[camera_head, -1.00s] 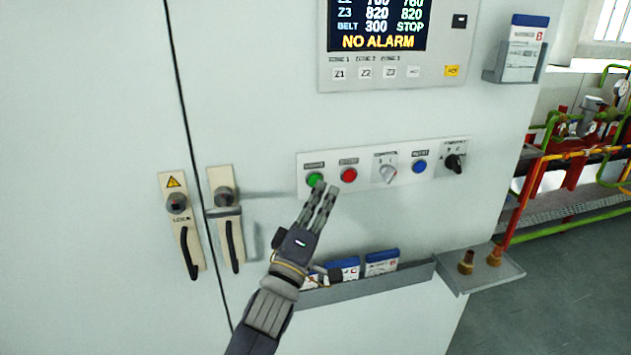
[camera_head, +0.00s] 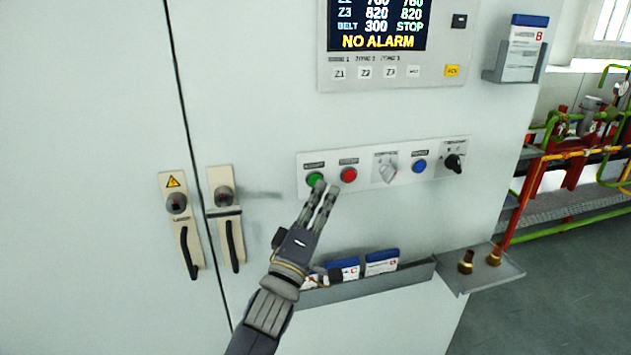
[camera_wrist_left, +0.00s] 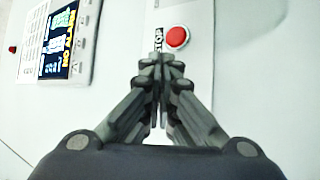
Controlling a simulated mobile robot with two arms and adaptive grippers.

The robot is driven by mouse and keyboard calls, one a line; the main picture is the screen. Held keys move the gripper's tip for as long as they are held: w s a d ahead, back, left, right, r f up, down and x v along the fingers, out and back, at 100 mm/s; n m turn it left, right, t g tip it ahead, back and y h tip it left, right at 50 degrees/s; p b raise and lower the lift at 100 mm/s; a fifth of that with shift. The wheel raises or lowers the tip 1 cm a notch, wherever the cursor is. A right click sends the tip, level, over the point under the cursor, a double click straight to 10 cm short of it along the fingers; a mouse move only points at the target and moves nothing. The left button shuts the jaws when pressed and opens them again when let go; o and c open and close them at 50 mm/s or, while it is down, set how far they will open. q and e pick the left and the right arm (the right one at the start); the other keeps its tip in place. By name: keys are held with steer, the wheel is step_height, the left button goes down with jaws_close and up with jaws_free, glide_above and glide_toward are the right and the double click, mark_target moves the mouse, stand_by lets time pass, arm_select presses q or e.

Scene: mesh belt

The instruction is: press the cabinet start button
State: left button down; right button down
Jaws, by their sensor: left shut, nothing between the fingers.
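The green start button (camera_head: 315,179) is at the left end of the white button strip on the cabinet, in the head view. My left gripper (camera_head: 326,187) is shut and empty, its fingertips just below and right of the green button. I cannot tell whether they touch it. The red stop button (camera_head: 348,175) is right beside it. In the left wrist view the closed fingertips (camera_wrist_left: 165,62) point at the panel, with the red button (camera_wrist_left: 177,37) beyond them. The green button does not show there. My right gripper is not in view.
A selector switch (camera_head: 387,172), a blue button (camera_head: 419,166) and a black knob (camera_head: 453,163) continue the strip. The screen (camera_head: 378,25) above reads NO ALARM and STOP. A booklet tray (camera_head: 375,284) juts out below. Door handles (camera_head: 187,252) are at left.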

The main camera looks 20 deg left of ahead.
arm_select(q)
steer(key=shift+w, duration=0.1)
steer(key=shift+w+a, duration=0.25)
steer(key=shift+w, duration=0.05)
steer(key=shift+w+a, duration=0.25)
steer(key=shift+w, duration=0.1)
stand_by(1.0)
steer(key=shift+s+d, duration=0.1)
stand_by(0.3)
steer(key=shift+s+d+p, duration=0.35)
steer(key=shift+s+p, duration=0.05)
steer(key=shift+s, duration=0.25)
steer(key=s+d, duration=0.1)
steer(key=s, duration=0.1)
steer(key=s+d+p, duration=0.1)
steer(key=s+d, duration=0.1)
